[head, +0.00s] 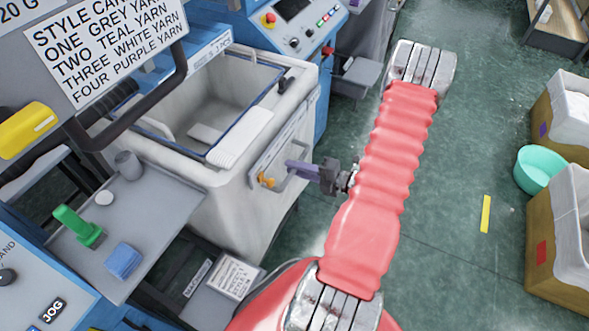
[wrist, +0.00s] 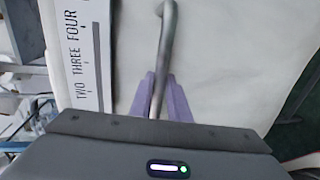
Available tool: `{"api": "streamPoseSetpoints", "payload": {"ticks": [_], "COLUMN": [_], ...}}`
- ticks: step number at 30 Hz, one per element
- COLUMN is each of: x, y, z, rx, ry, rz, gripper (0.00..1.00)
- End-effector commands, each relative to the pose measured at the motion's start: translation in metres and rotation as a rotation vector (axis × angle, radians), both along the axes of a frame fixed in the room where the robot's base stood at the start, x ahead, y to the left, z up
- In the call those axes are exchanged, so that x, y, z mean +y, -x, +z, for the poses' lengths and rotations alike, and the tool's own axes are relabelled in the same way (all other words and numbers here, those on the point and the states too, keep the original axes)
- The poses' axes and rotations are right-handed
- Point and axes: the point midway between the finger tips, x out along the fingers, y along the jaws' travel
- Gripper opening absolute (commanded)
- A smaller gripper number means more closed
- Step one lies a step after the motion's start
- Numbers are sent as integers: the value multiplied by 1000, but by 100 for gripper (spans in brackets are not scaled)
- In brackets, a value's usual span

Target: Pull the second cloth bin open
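An off-white cloth bin (head: 225,190) stands out from the blue machine in the head view, its top open and its grey inside showing. A grey bar handle (wrist: 168,40) is on its front face, beside a scale strip (wrist: 87,55) reading TWO, THREE, FOUR. My gripper (head: 300,168) is at the handle, to the right of the bin. In the wrist view its purple fingers (wrist: 162,98) lie close on both sides of the bar and look shut on it. The fingertips are partly hidden.
A sign (head: 105,40) and a grey tray (head: 155,215) with a green-handled tool (head: 80,228) and blue block (head: 123,260) are at left. A teal bowl (head: 540,170) and brown crates (head: 555,260) stand at right. Green floor (head: 450,170) between is mostly clear.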

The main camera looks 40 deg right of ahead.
Motion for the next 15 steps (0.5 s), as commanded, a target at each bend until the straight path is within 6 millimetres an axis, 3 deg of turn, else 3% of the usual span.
{"api": "streamPoseSetpoints", "payload": {"ticks": [6, 15], "x": [0, 0], "y": [0, 1], "z": [-1, -2], "rx": [2, 4], "ry": [1, 0], "rz": [0, 0], "gripper": [0, 0]}}
